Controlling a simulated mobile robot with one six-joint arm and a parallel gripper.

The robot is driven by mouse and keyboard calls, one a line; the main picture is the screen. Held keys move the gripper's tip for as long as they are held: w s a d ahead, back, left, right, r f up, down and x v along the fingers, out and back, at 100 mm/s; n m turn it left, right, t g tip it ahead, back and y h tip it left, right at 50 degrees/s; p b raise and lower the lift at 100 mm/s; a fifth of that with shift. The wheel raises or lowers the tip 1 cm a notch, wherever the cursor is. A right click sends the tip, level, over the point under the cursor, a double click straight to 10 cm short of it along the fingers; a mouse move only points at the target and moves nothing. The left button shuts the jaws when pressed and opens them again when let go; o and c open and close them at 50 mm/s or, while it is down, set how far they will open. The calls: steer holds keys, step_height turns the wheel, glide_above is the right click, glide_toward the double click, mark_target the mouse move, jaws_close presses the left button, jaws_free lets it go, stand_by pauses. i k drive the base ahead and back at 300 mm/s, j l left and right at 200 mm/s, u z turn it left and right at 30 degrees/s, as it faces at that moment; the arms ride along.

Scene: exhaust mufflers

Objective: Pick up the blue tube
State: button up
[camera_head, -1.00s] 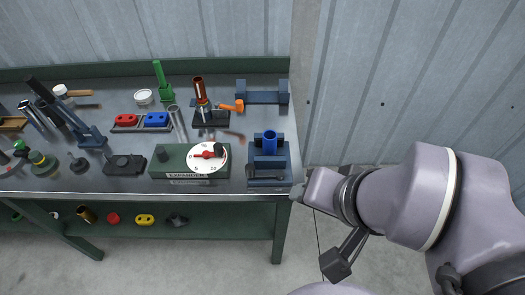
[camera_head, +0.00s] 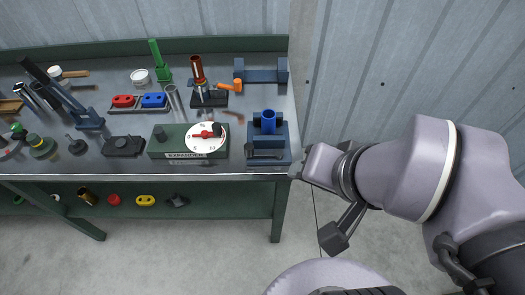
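The blue tube (camera_head: 268,121) stands upright in a dark blue vise-like holder (camera_head: 281,155) at the right front corner of the workbench. Its open upper end shows; its lower part is hidden in the holder. My arm comes in from the right, and its end (camera_head: 318,166) is just right of the holder, beside the bench edge. A dark finger-like part (camera_head: 334,238) hangs below the arm. I cannot make out both fingertips or whether the gripper is open.
The metal workbench (camera_head: 225,117) carries a green expander box with a dial (camera_head: 175,141), an orange-handled hammer (camera_head: 229,86), a copper tube on a stand (camera_head: 197,70) and a blue rack (camera_head: 260,75). A lower shelf (camera_head: 230,203) holds small parts. Floor right of the bench is clear.

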mark_target(268, 116)
steer(key=i+j+u, duration=0.4)
steer(key=i+j, duration=0.5)
